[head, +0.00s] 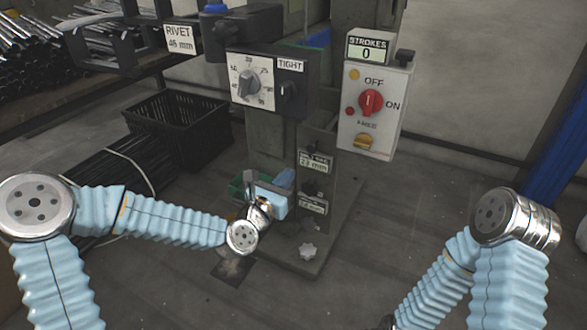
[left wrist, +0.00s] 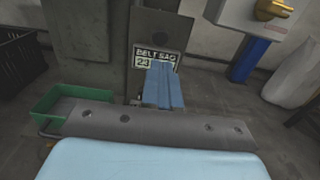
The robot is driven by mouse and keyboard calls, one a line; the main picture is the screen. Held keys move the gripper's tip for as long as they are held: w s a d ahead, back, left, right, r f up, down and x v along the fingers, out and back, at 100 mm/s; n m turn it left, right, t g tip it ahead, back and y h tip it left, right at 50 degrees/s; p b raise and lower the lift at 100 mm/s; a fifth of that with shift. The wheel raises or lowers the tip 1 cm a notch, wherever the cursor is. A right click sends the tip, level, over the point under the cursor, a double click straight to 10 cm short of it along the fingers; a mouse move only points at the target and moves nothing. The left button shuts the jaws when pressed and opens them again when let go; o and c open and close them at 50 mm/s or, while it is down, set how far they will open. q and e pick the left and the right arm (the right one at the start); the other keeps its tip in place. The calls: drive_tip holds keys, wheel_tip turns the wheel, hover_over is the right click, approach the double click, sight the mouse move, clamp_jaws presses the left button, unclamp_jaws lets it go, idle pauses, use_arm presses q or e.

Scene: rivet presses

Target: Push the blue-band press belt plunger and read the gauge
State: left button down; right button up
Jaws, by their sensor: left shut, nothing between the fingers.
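The press (head: 268,140) stands in the middle of the head view, with a bit of blue at its top. Its belt gauge (head: 314,162) is a small plate on the lower column. In the left wrist view the gauge (left wrist: 157,59) is labelled BELT SAG and seems to read 23; its lower right is covered by my fingers. A dark knob, perhaps the plunger (head: 311,187), sits below the gauge. My left gripper (head: 286,179) is shut and empty just left of the knob. Its blue fingers (left wrist: 161,85) point at the column below the gauge; contact cannot be told. My right gripper is out of view.
The panel with a dial (head: 250,82) and TIGHT switch overhangs the column. A white control box (head: 372,105) with a red knob shows STROKES 0. A green bin (left wrist: 72,108) stands left of the column. A black crate (head: 180,128) is behind. Floor at right is clear.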

use_arm(q)
drive_tip(key=shift+s+a, duration=0.15)
drive_tip(key=shift+s, duration=0.3)
drive_tip(key=s+d+f+m+g+p, duration=0.1)
drive_tip(key=s+f+m+g+p, duration=0.4)
drive_tip(key=f+m, duration=0.4)
drive_tip(key=s+f+m+g+p, duration=0.3)
drive_tip(key=s+f+m+g, duration=0.1)
drive_tip(key=s+f+m, duration=0.4)
drive_tip(key=s+a+f+m+g+y+p, duration=0.1)
drive_tip(key=s+a+f+m+g, duration=0.2)
drive_tip(key=s+m, duration=0.3)
drive_tip(key=s+a+f+m+g+y+p, duration=0.2)
drive_tip(key=s+a+f+m+g, duration=0.1)
drive_tip(key=s+f+m, duration=0.2)
drive_tip(key=shift+s+m+g, duration=0.4)
drive_tip(key=shift+s+m, duration=0.4)
drive_tip(key=shift+s, duration=0.4)
